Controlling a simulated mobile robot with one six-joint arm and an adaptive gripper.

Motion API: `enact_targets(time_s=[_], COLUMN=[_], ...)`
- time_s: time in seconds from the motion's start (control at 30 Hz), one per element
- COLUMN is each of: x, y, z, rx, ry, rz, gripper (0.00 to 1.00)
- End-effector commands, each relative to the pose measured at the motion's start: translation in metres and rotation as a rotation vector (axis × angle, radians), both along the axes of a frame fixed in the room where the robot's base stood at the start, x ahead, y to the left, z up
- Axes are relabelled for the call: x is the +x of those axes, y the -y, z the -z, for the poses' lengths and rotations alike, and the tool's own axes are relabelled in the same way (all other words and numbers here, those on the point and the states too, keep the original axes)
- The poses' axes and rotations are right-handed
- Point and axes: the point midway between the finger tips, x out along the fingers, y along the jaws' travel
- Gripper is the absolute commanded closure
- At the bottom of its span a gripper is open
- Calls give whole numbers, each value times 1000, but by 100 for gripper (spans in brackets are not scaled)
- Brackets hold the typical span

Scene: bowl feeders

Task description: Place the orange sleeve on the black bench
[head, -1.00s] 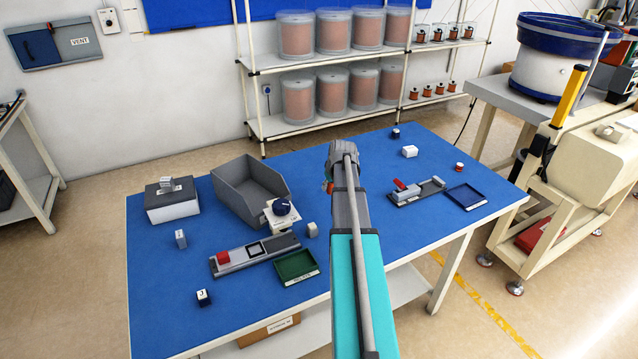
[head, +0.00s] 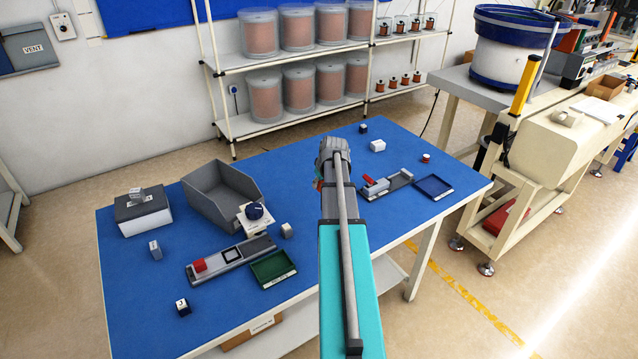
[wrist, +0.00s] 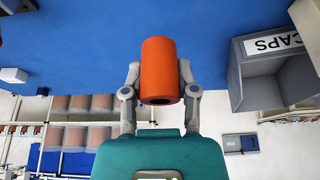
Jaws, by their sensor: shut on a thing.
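The orange sleeve (wrist: 160,68) is a hollow cylinder held between the two fingers of my gripper (wrist: 160,88) in the wrist view. One open end of the sleeve faces the camera. The fingers press on its opposite sides, and it appears held above the blue tabletop. In the head view my arm hides most of the gripper and the sleeve. No black-topped bench is clearly visible; the large work surface in view has a blue top (head: 150,320).
A cream machine frame with a blue bowl feeder (head: 513,50) stands right.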

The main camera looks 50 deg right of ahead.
Motion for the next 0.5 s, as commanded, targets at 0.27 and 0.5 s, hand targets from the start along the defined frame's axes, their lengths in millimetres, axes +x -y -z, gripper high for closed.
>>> enact_targets(time_s=[0.27, 0.5], x=[0, 0], y=[0, 0], z=[-1, -14], rx=[0, 0], ry=[0, 0], rz=[0, 0], gripper=[90, 90])
